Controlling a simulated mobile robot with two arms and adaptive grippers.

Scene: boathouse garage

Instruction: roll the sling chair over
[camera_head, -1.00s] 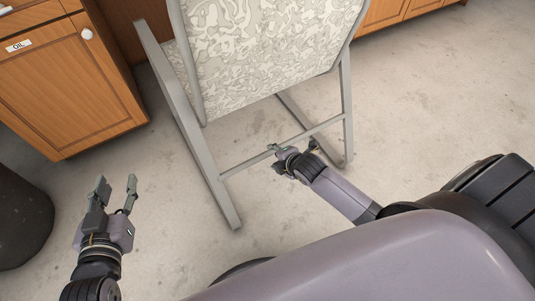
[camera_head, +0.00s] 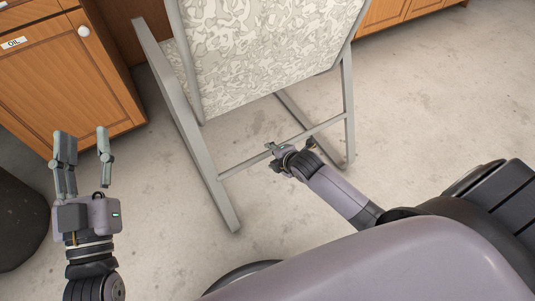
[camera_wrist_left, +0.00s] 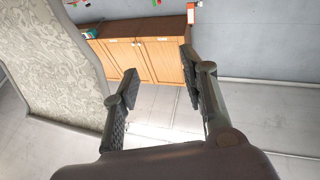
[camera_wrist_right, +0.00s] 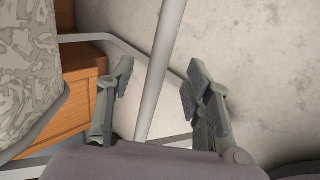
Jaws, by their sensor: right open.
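The sling chair (camera_head: 262,50) stands in front of me, with a patterned grey-beige fabric back and a grey metal frame. My right gripper (camera_head: 290,147) is at the chair's low crossbar (camera_head: 245,164). In the right wrist view a grey bar (camera_wrist_right: 158,75) runs between the open fingers (camera_wrist_right: 155,85), and they are not closed on it. My left gripper (camera_head: 83,150) is open and empty, to the left of the chair and apart from it. The left wrist view shows the chair fabric (camera_wrist_left: 50,65) left of its open fingers (camera_wrist_left: 160,80).
A wooden cabinet (camera_head: 65,80) with an OIL label stands at the left, behind my left gripper. A dark round container (camera_head: 20,225) is at the left edge. More wooden cabinets (camera_head: 385,14) line the back. The concrete floor right of the chair is clear.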

